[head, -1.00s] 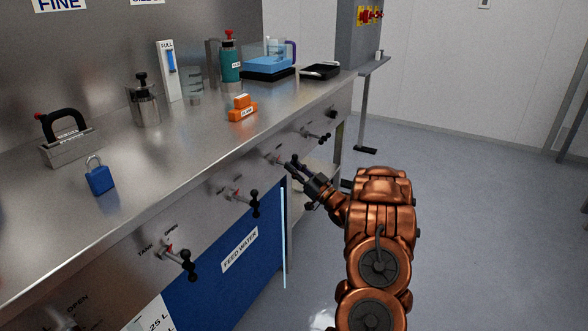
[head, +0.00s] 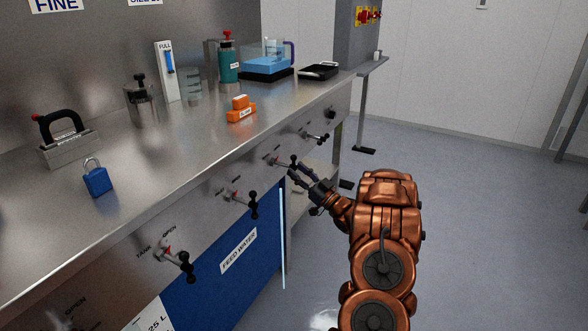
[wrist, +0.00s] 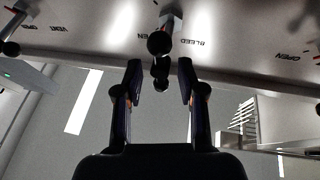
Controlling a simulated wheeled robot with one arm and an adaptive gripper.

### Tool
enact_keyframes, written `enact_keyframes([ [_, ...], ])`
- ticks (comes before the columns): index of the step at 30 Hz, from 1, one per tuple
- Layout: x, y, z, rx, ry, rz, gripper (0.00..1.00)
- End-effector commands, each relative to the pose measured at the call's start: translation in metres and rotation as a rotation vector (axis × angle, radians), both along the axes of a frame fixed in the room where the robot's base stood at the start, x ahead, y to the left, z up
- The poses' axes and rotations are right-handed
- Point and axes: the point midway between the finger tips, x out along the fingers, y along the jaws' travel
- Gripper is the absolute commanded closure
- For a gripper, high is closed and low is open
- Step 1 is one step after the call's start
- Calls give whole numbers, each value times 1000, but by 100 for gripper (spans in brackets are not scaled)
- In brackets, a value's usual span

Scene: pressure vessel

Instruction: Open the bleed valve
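The bleed valve (wrist: 160,45) has a dark bar handle with round black knobs on the steel front panel. It shows in the wrist view beside an upside-down BLEED label (wrist: 195,42) and an OPEN mark. In the head view the valve (head: 293,162) is on the counter's front face. My gripper (wrist: 160,68) is open, one finger on each side of the handle's lower knob, with visible gaps. Nothing is held. In the head view my gripper (head: 297,173) is just below and right of the handle.
Similar valves line the panel: one at the right (head: 318,137), one nearer (head: 253,203) and one nearest (head: 184,262). A blue FEED WATER panel (head: 238,265) is below. A blue padlock (head: 97,181) and orange blocks (head: 240,112) sit on the counter. The floor right is clear.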

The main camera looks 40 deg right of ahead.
Motion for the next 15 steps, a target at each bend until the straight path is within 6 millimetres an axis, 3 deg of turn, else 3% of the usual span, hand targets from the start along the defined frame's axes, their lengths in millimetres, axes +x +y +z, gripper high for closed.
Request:
enact_keyframes([
  [6, -37, -6, -15, 0, 0, -5, 61],
  [15, -76, -9, -31, -1, -2, -5, 61],
])
